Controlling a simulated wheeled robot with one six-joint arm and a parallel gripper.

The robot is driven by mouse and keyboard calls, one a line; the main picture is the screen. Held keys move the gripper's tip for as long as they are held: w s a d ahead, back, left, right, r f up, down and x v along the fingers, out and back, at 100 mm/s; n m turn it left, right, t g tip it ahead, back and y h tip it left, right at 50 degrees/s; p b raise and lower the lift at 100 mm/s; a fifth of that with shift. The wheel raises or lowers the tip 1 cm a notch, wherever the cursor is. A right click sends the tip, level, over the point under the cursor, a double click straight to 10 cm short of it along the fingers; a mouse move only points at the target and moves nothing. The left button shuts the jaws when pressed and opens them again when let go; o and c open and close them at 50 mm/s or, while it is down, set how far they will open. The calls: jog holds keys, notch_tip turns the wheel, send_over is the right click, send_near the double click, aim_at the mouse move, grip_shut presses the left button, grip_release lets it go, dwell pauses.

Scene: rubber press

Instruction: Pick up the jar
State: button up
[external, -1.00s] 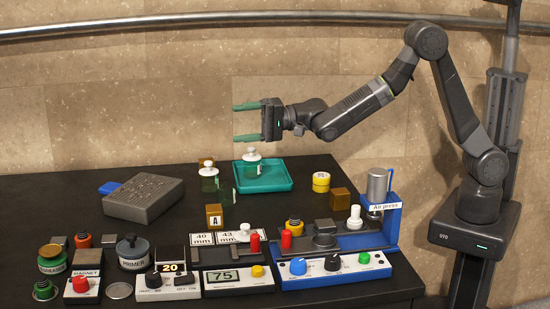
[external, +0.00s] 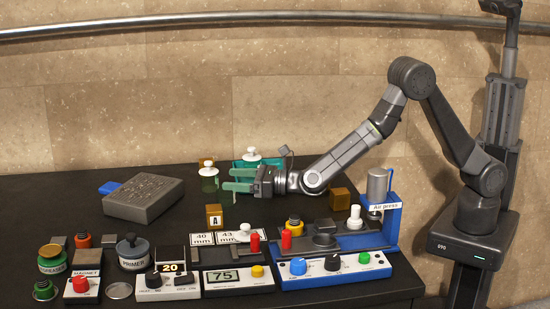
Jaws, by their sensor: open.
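A green glass jar with a white knobbed lid (external: 209,183) stands upright on the black table. A second white-knobbed lid (external: 251,152) shows at the teal tray, with what is under it mostly hidden by my gripper. My gripper (external: 229,179) is low over the table, its green fingers pointing left toward the green glass jar. It is open, with its fingertips just right of that jar; whether they touch it I cannot tell. A green degreaser jar (external: 52,265) and a grey primer jar (external: 132,262) stand at the front left.
The teal tray (external: 240,163) is behind my gripper. A wooden block marked A (external: 214,217) stands just in front. A grey perforated block (external: 145,198) lies to the left. The blue air press (external: 392,220) is at the right, with control boxes along the front.

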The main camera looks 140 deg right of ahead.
aim_at(219, 190)
jog(key=shift+f, duration=1.55)
jog(key=p+x, duration=0.2)
jog(key=x, duration=0.3)
jog(key=shift+f, duration=0.1)
jog(key=c, duration=1.1)
jog(key=shift+c, duration=0.2)
